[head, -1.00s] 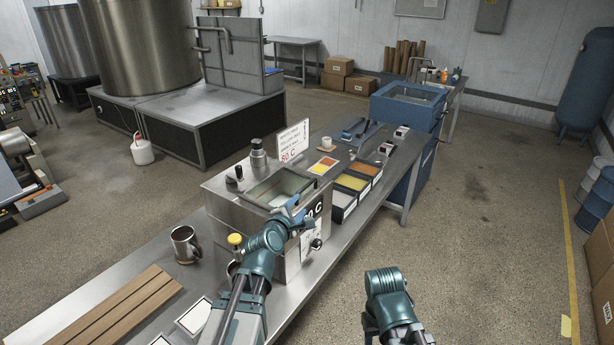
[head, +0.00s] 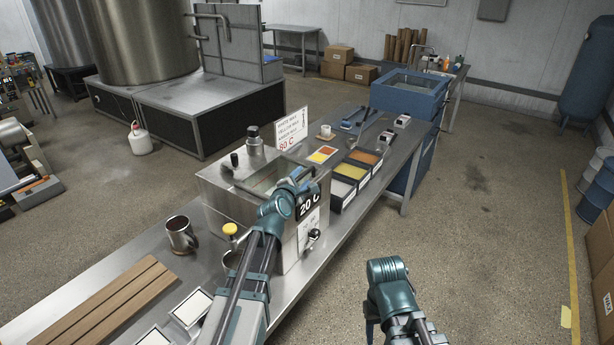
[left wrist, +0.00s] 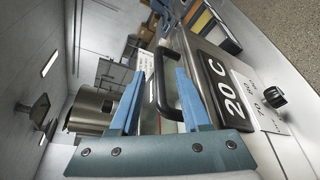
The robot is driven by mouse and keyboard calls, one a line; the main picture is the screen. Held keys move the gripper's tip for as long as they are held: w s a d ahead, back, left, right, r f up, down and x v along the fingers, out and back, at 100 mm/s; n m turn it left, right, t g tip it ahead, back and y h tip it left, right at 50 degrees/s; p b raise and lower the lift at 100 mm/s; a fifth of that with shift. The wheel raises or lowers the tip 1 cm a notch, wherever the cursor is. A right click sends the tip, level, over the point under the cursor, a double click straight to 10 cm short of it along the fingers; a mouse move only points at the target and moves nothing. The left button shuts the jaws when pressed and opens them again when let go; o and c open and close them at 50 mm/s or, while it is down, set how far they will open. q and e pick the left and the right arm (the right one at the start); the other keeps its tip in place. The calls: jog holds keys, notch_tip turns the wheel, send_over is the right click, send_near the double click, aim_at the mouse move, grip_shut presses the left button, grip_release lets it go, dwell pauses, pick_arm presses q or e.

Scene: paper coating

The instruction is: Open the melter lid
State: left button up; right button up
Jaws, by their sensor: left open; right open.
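The melter (head: 222,198) is a steel box on the bench with a "20 C" display (head: 308,201). Its lid (head: 262,180), with a glass window, lies flat on top and looks shut. My left gripper (head: 299,179) is open at the lid's front edge. In the left wrist view, the black lid handle (left wrist: 160,82) passes between its two blue fingers (left wrist: 158,92), which are apart. I cannot tell whether they touch it.
A steel mug (head: 181,236) and wooden boards (head: 105,309) are left of the melter.

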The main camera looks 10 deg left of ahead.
pick_arm(q)
jog(key=x, duration=0.3)
jog(key=shift+w+f, duration=0.1)
jog(key=shift+w, duration=0.2)
grip_shut()
jog(key=shift+s, duration=0.1)
dwell(1.1)
